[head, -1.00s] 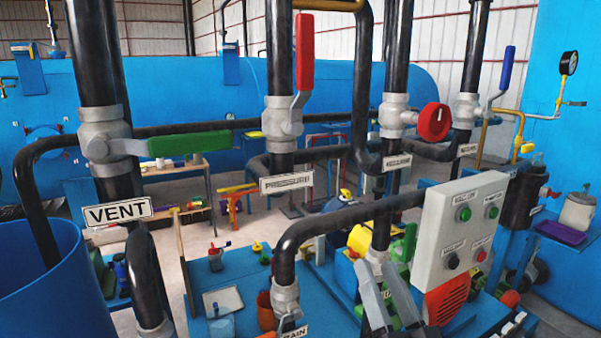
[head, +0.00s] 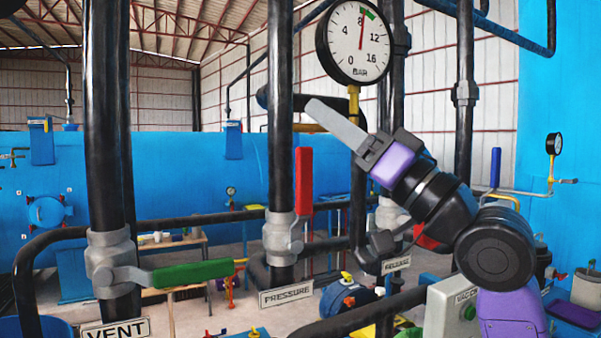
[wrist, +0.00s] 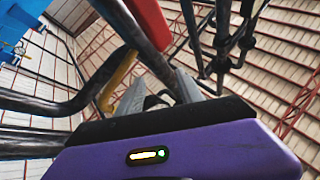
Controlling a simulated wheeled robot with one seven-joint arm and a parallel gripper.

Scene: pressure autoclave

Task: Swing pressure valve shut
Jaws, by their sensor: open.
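The pressure valve (head: 280,238) is a grey body on a black vertical pipe, above the label PRESSURE (head: 286,294). Its red lever (head: 304,182) stands upright, along the pipe on its right side. My gripper (head: 338,128) is raised to the right of and above the lever's top, apart from it in the picture, pointing up and left. It is open and holds nothing. In the wrist view the two grey fingers (wrist: 158,92) stand apart. A red bar (wrist: 150,22) shows there beyond them; I cannot tell for sure that it is the same lever.
The vent valve's green lever (head: 192,272) lies level at the left. A pressure gauge (head: 356,42) hangs just above my gripper. A yellow bar (head: 311,128) lies behind the fingers. Behind my arm, the release valve's red handle (head: 426,238) is partly hidden. Several vertical pipes crowd the space.

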